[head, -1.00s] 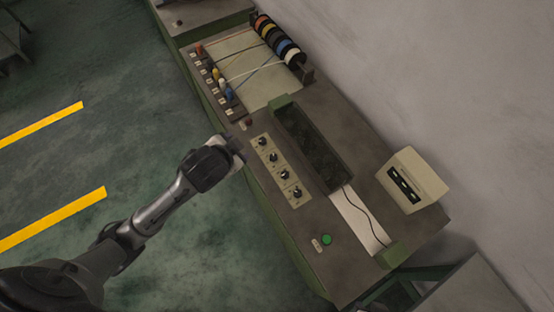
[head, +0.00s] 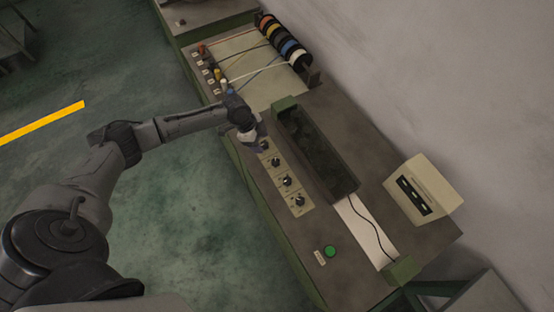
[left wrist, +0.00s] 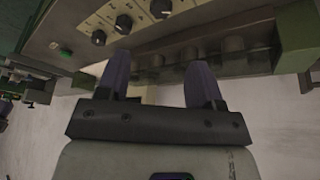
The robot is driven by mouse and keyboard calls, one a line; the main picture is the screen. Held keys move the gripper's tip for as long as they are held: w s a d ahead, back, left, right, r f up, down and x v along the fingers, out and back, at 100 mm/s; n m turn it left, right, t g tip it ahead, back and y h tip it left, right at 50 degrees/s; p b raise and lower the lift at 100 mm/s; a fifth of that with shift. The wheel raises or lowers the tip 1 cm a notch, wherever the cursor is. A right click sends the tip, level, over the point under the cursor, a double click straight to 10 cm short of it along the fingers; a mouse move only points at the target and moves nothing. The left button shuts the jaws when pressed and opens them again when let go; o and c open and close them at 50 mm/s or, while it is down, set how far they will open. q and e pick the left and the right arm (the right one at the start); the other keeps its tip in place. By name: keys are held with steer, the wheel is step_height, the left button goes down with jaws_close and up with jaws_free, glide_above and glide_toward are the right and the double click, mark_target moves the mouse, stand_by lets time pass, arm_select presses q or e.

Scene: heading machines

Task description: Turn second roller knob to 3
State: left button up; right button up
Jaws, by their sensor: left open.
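A cream panel (head: 304,211) on the machine top carries a row of black roller knobs. The clear ones are the knobs nearer the front (head: 276,161), (head: 287,181) and (head: 299,201). The knob at the far end is mostly hidden by my left gripper (head: 259,147), which hangs over that end of the panel. In the left wrist view my left gripper (left wrist: 160,78) is open with nothing between its purple fingers. Several knobs (left wrist: 124,23) show there beyond the fingertips, up and to the left. Their settings are too small to read. My right gripper is out of view.
A dark trough (head: 315,150) with green ends runs beside the panel. A green button (head: 330,251) sits toward the front. A cream box (head: 423,190) stands at the right. Coloured spools (head: 285,42) and strands lie at the back.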

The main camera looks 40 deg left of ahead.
mark_target(275, 161)
arm_select(q)
steer(key=x, duration=1.3)
steer(key=shift+w+f, duration=0.1)
steer(key=shift+f, duration=0.3)
steer(key=shift+c, duration=0.5)
steer(key=c, duration=0.8)
